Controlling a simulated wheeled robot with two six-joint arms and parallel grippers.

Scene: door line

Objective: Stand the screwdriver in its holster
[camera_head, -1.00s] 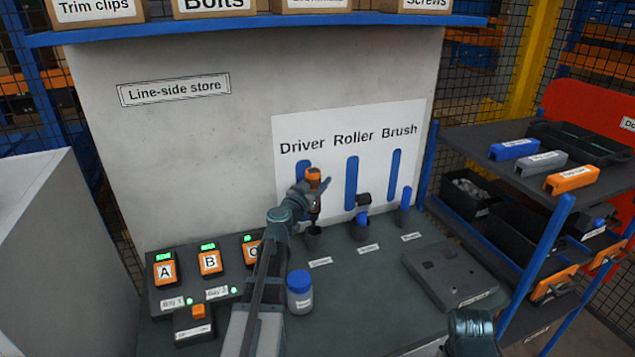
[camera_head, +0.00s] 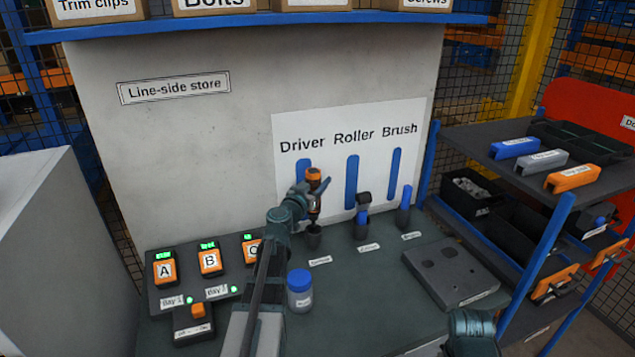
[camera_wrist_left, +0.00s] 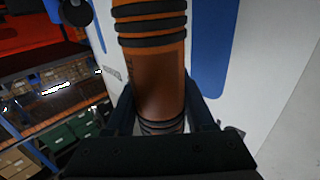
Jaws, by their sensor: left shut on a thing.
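The screwdriver (camera_head: 314,176) has an orange handle with dark bands and points downward, close to upright. My left gripper (camera_head: 314,192) is shut on its handle. In the left wrist view the orange handle (camera_wrist_left: 155,70) fills the space between the fingers (camera_wrist_left: 160,112). The driver's holster (camera_head: 313,237) is a dark cup on the bench below the handle. The screwdriver's lower end is at the cup's mouth; I cannot tell how far it is inside. My right gripper is not clearly visible; part of my right arm shows at the bottom right.
The roller (camera_head: 362,212) and brush (camera_head: 404,205) stand in cups to the right. A blue-capped jar (camera_head: 300,290) stands near my left arm. Orange charger units (camera_head: 210,260) sit at left. A grey plate (camera_head: 450,272) lies at right, beside a shelf rack (camera_head: 545,235).

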